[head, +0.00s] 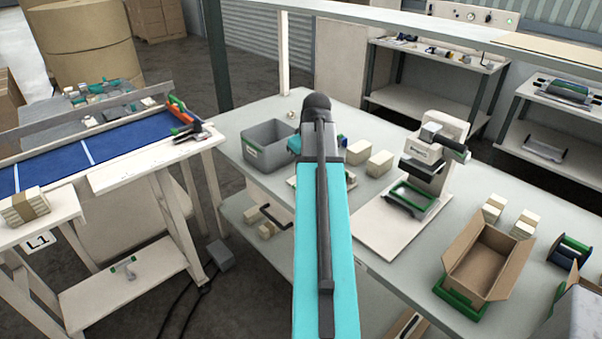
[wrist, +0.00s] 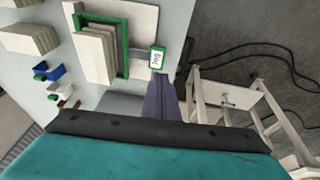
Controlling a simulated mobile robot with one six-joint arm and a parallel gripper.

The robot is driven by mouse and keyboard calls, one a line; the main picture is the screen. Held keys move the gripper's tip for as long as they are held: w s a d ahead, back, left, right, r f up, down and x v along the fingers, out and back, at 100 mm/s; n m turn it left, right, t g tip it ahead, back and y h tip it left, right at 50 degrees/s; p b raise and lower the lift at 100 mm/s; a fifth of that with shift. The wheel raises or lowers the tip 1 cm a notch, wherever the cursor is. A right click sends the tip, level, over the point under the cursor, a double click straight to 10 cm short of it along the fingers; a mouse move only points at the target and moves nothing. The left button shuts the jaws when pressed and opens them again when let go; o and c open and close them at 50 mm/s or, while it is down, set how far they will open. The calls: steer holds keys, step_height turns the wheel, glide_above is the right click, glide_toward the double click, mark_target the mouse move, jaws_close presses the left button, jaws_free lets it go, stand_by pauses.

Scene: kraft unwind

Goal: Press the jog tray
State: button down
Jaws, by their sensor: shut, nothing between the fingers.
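The jog tray (wrist: 126,62) shows in the wrist view as a green frame on a white base, with a stack of cream sheets in it. A small green-edged tag reading "Jog" (wrist: 157,58) is at its right side. My gripper (wrist: 160,78) is shut and empty, with its dark fingertips just below the tag in the picture. I cannot tell whether they touch it.
A grey bin (head: 272,158) stands left of my arm. Right of it are cream stacks (head: 380,163), a white machine with a green frame (head: 412,197) and an open cardboard box (head: 478,262). A blue conveyor (head: 110,145) is at left. Floor lies beyond the bench edge.

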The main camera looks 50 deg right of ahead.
steer(key=shift+v, duration=1.6)
